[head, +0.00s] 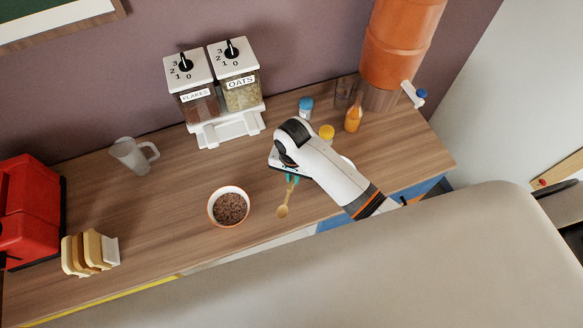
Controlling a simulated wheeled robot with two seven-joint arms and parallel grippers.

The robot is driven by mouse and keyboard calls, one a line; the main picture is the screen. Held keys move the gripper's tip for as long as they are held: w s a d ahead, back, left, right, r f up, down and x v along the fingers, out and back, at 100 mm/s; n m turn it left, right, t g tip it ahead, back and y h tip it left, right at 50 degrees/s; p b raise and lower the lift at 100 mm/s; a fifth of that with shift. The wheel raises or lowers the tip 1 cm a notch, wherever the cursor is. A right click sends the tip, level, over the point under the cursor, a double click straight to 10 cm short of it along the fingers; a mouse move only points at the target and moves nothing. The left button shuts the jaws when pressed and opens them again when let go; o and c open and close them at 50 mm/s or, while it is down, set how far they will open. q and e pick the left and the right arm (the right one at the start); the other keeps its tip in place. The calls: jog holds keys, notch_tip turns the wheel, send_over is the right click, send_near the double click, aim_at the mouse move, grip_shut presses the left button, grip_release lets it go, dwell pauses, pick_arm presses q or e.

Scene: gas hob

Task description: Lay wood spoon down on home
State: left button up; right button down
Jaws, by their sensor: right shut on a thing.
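The wood spoon (283,210) hangs from my right gripper (291,178), right of the bowl, with its bowl end towards the counter's front edge. My right gripper is shut on the spoon's handle; teal fingertips show at the handle's top. I cannot tell whether the spoon touches the counter. No spot marked as home can be made out; my right arm hides part of the counter. My left gripper is not in view.
A bowl of brown cereal (229,207) stands left of the spoon. Behind are the flakes and oats dispensers (217,82), small jars (327,132), an orange bottle (353,118) and an orange drink dispenser (400,45).

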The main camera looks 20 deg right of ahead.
aim_at(293, 178)
jog(key=shift+w+f, duration=0.1)
jog(key=shift+f, duration=0.7)
jog(key=shift+w+f, duration=0.2)
jog(key=shift+f, duration=0.95)
jog(key=shift+f+b, duration=0.25)
jog(key=shift+b, duration=0.05)
jog(key=shift+s+f, duration=0.1)
jog(key=shift+f, duration=0.35)
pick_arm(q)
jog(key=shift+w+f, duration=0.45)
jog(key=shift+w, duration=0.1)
pick_arm(e)
jog(key=c, duration=1.4)
grip_release()
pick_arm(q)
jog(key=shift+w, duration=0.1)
pick_arm(e)
jog(key=shift+o, duration=0.2)
